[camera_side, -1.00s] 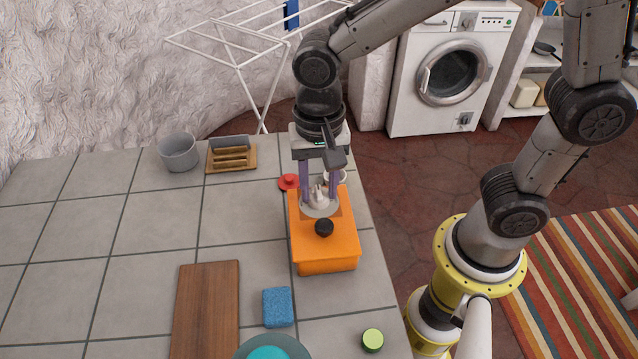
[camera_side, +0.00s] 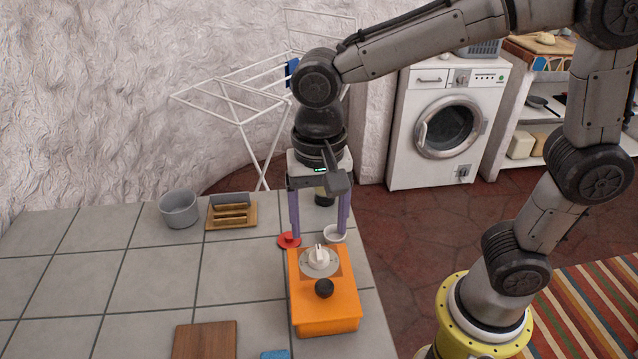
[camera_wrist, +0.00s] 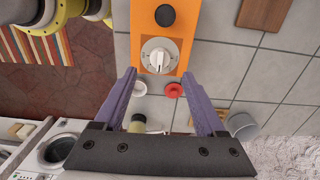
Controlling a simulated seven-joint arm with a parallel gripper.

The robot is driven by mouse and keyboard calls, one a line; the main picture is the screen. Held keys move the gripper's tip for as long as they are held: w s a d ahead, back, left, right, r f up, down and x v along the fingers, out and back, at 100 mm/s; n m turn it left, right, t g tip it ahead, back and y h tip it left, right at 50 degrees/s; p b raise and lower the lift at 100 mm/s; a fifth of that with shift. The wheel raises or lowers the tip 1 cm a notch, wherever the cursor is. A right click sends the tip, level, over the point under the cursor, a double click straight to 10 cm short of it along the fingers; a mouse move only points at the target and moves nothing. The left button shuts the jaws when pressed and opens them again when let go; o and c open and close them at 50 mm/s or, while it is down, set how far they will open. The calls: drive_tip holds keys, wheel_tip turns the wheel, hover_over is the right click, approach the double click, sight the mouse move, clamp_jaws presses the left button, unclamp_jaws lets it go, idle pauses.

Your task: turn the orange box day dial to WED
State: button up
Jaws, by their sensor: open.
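The orange box (camera_side: 325,312) stands on the tiled counter. On its top is a white dial knob (camera_side: 319,257) on a pale round plate, with a black round knob (camera_side: 324,288) nearer the camera. The dial also shows in the wrist view (camera_wrist: 158,56); its day marks are too small to read. My gripper (camera_side: 319,237) is open and empty, its purple fingers pointing down above the far end of the box. In the wrist view the fingertips (camera_wrist: 159,73) are spread wide to either side of the dial, apart from it.
A red round piece (camera_side: 289,240) and a white bowl (camera_side: 335,234) sit at the box's far end. A dark bottle (camera_side: 325,196) stands behind. A grey pot (camera_side: 179,209) and wooden rack (camera_side: 231,214) are at back left. A wooden board (camera_side: 205,340) lies front left.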

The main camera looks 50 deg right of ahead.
sight(319, 250)
wheel_tip(319, 250, up, 8)
idle(0.5)
drive_tip(key=s+d+r+m+t, duration=0.1)
drive_tip(key=s+d, duration=0.2)
drive_tip(key=d, duration=0.2)
drive_tip(key=s+d+r+t, duration=0.1)
drive_tip(key=s+d+t, duration=0.1)
drive_tip(key=d, duration=0.3)
drive_tip(key=s+d+f+n+t, duration=0.2)
drive_tip(key=s+d+f+n, duration=0.2)
drive_tip(key=n, duration=0.6)
wheel_tip(319, 250, down, 3)
drive_tip(key=shift+s+r+t, duration=0.2)
drive_tip(key=shift+s+t, duration=0.1)
drive_tip(key=shift+s, duration=0.45)
